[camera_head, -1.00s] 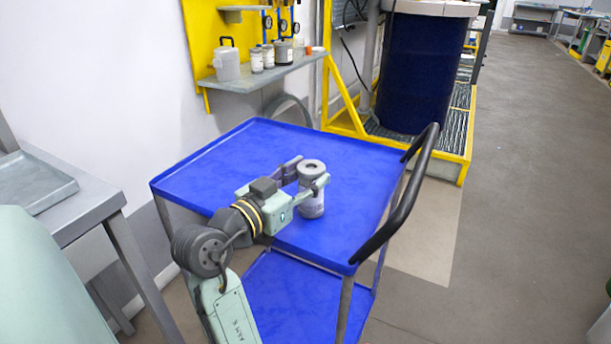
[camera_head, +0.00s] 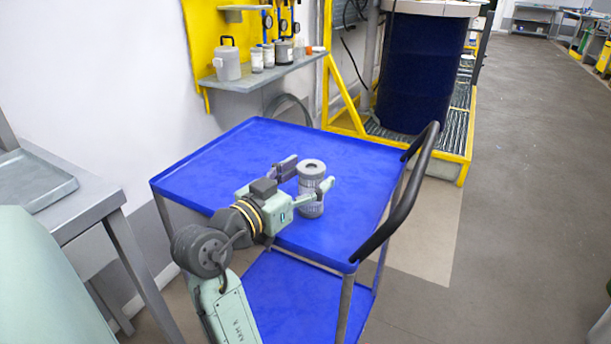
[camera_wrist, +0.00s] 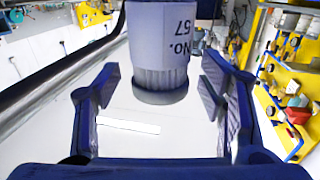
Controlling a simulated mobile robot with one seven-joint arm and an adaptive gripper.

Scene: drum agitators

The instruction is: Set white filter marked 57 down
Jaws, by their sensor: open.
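The white filter marked 57 (camera_head: 311,188) stands upright on the blue cart's top tray (camera_head: 345,150). In the wrist view the filter (camera_wrist: 160,45) shows its "No. 57" label and a ribbed grey end, between the two fingers. My gripper (camera_head: 308,174) is open around the filter. In the wrist view my gripper (camera_wrist: 157,90) shows a gap between each finger pad and the filter.
The rest of the cart's top is clear. A black push handle (camera_head: 405,205) rises along its right side. A grey table (camera_head: 75,195) stands at the left. A shelf (camera_head: 262,75) with several containers and a dark blue drum (camera_head: 415,75) are behind.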

